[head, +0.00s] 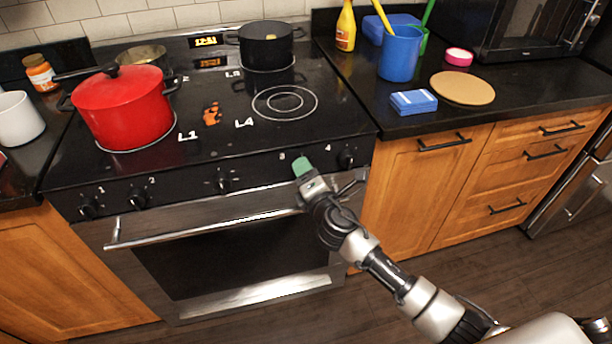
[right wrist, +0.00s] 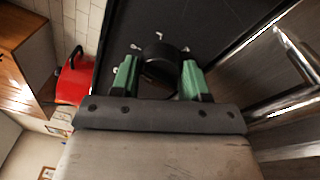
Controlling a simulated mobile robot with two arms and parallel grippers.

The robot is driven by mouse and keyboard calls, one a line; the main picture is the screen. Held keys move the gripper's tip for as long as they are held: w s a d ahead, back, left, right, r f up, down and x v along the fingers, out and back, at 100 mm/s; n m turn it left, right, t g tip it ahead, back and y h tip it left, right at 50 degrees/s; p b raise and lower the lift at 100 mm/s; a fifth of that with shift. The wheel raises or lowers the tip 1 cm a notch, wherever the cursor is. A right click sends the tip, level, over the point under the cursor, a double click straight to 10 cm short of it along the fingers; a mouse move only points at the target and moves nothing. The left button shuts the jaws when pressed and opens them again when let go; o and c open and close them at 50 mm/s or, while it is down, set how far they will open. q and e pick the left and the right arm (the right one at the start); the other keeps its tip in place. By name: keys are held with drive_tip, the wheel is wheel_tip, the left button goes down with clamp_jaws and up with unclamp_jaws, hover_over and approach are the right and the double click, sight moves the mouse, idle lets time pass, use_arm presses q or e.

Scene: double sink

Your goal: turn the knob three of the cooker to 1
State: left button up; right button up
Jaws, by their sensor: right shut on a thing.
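The cooker (head: 225,150) has a black front panel with several knobs and the printed numbers 1, 2, 3 and 4. My right gripper (head: 303,167), with green fingertips, is at the panel beside the number 3. In the right wrist view, the gripper (right wrist: 160,78) is shut on a round black knob (right wrist: 160,67), with one green finger on each side. This is knob three, which the gripper hides in the head view. The knob's angle and pointer cannot be made out. My left gripper is not in view.
Knob four (head: 347,158) is close to the right of the gripper. The oven handle (head: 210,226) runs just below the panel. A red pot (head: 122,108) and a black pot (head: 266,50) stand on the hob. The front right burner (head: 285,102) is empty.

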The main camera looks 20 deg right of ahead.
drive_tip(key=m+b, duration=0.2)
drive_tip(key=m, duration=0.2)
drive_tip(key=shift+f+m+t+b, duration=0.25)
drive_tip(key=shift+m+t+b, duration=0.05)
drive_tip(key=shift+b, duration=0.1)
drive_tip(key=m+b, duration=0.1)
drive_tip(key=m, duration=0.3)
drive_tip(key=shift+r+h, duration=0.1)
drive_tip(key=shift+h, duration=0.3)
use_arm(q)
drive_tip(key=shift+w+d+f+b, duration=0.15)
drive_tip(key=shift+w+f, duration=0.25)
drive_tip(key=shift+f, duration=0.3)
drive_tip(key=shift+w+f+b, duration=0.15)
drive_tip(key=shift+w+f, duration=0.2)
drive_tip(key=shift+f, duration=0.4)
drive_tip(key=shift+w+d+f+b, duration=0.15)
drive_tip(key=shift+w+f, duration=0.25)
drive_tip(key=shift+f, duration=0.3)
use_arm(e)
drive_tip(key=shift+a+m+t, duration=0.1)
drive_tip(key=shift+m+t, duration=0.2)
drive_tip(key=shift+m, duration=0.6)
drive_tip(key=o, duration=0.9)
drive_tip(key=shift+r, duration=0.1)
drive_tip(key=shift+s, duration=0.1)
